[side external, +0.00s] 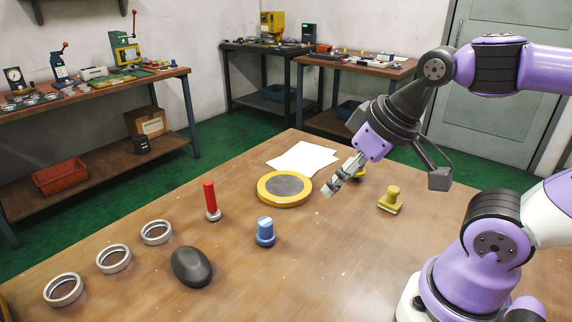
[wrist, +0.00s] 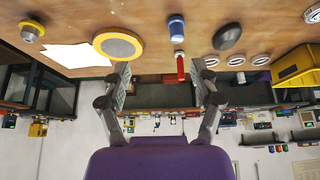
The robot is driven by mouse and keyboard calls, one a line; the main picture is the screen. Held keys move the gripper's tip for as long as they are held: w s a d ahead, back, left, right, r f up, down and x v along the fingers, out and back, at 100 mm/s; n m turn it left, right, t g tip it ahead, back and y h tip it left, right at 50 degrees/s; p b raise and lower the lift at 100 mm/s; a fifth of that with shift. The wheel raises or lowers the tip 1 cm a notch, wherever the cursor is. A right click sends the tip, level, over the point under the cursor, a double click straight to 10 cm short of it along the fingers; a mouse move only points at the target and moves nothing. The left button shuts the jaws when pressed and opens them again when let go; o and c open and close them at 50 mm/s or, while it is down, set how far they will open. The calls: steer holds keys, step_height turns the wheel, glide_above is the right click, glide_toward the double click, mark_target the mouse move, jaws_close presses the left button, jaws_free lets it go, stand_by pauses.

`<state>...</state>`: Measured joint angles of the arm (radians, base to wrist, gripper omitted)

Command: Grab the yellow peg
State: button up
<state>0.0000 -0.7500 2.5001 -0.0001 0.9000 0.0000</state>
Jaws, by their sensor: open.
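The yellow peg (wrist: 32,30), with a grey round base, is at the upper left of the wrist view, beside the white paper. In the side external view, a yellow piece that looks like the same peg (side external: 361,174) is mostly hidden behind my gripper (side external: 330,188). My gripper is open and empty, held above the table near the yellow-rimmed disc. In the wrist view its two fingers (wrist: 160,80) stand apart, with nothing between them held; the peg is well off to their left.
A yellow stamp-like piece (side external: 391,199) with a squarish base stands to the right. The yellow-rimmed disc (side external: 284,203), white paper (side external: 302,158), blue peg (side external: 265,233), red peg (side external: 210,200), dark rounded object (side external: 191,267) and three rings (side external: 114,259) are on the table (side external: 330,275). The front middle is clear.

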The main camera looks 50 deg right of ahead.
steer(key=w+d+f+n+g+h, duration=0.1)
steer(key=w+d+f+n+h, duration=0.1)
steer(key=d+f+n+h, duration=0.1)
steer(key=w+d+f+n+g+h, duration=0.1)
steer(key=w+d+f+n+h, duration=0.2)
steer(key=d+n, duration=0.5)
steer(key=w+d+f+n+g+h, duration=0.1)
steer(key=w+d+f+n+h, duration=0.1)
steer(key=d+f+n+h, duration=0.3)
steer(key=shift+w+d+f+n+h, duration=0.1)
steer(key=shift+w+d+n+h, duration=0.1)
steer(key=shift+d, duration=0.3)
steer(key=shift+w+d+n+h, duration=0.15)
steer(key=shift+d+n+h, duration=0.05)
steer(key=shift+d, duration=0.3)
steer(key=n, duration=0.1)
steer(key=d+n+h, duration=0.1)
steer(key=n, duration=0.1)
steer(key=shift+w+f, duration=0.15)
steer(key=shift+w, duration=0.05)
steer(key=shift+n+h, duration=0.3)
steer(key=x, duration=0.4)
steer(key=shift+d+f, duration=0.1)
steer(key=shift+d, duration=0.25)
steer(key=x, duration=0.5)
steer(key=shift+d+f, duration=0.3)
steer(key=shift+d, duration=0.05)
jaws_close()
